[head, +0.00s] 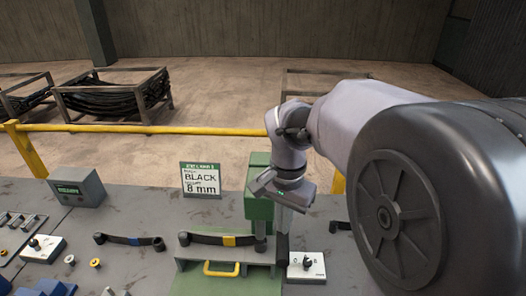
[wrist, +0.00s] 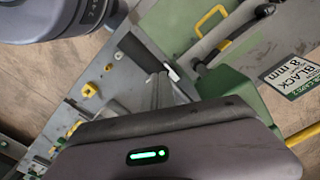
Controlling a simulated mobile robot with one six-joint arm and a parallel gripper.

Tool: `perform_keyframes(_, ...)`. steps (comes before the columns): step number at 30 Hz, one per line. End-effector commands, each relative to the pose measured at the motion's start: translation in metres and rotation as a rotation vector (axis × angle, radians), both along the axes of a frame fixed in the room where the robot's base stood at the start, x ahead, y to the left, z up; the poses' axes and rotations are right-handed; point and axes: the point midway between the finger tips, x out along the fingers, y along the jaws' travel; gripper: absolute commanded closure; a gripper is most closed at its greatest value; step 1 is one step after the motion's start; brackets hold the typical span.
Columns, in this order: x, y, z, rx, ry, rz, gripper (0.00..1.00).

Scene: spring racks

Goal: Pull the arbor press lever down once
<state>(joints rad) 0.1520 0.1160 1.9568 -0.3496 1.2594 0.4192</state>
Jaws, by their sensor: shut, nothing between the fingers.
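The green arbor press (head: 259,208) stands on the bench right of centre in the head view, partly behind my arm. Its green body also shows in the wrist view (wrist: 228,86). A dark, rod-like part (head: 282,248), which looks like the lever's grip, hangs just below my gripper (head: 284,222). In the wrist view my gripper (wrist: 160,90) has its fingers together and empty, with a dark bar close to their tips. I cannot tell whether they touch it. The lever's upper part is hidden by my wrist.
A dark spring strip with a yellow band (head: 229,240) lies before the press, above a yellow handle (head: 221,268). A white switch box (head: 306,266) is at right. A sign (head: 201,181) reads BLACK 8 mm. A yellow rail (head: 150,129) runs behind the bench.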

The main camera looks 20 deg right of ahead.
Motion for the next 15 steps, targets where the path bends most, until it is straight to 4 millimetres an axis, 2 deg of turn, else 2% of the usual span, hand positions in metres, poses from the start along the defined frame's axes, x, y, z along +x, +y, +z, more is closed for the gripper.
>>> perform_keyframes(1,0.002,-0.001,0.01,0.0,0.0,0.0,1.0)
perform_keyframes(6,0.007,-0.003,0.027,0.0,0.0,0.0,1.0)
perform_keyframes(11,0.006,-0.003,0.026,0.0,-0.001,0.001,1.0)
perform_keyframes(15,-0.009,0.004,0.032,0.0,-0.001,0.002,1.0)
